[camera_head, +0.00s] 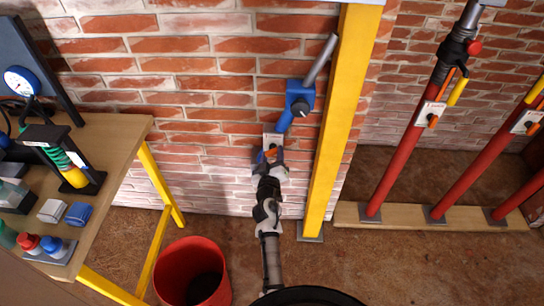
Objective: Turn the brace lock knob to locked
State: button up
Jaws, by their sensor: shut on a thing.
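A brace stands against the brick wall left of the yellow post. It has a grey tube (320,60), a blue housing (301,93) with a dark round part, and a pale plate (272,139) at its lower end. An orange knob (270,153) sits on the plate and is partly covered by my gripper. My gripper (269,160) reaches up from below and is shut on the orange knob. The fingers are small and dark here, and any marks on the plate are too small to read.
A yellow post (341,120) stands close to the right of the brace. Red props (397,160) with similar plates and orange levers stand farther right on a wooden sill. A workbench (117,137) with a gauge fills the left. A red bucket (192,255) stands on the floor.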

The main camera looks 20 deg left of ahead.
jog(key=n, duration=0.5)
jog(key=shift+r+n, duration=0.1)
jog(key=shift+n, duration=0.2)
jog(key=n+p, duration=0.1)
jog(key=n, duration=0.4)
jog(key=shift+n, duration=0.4)
jog(key=o, duration=1)
jog(key=shift+s, duration=0.1)
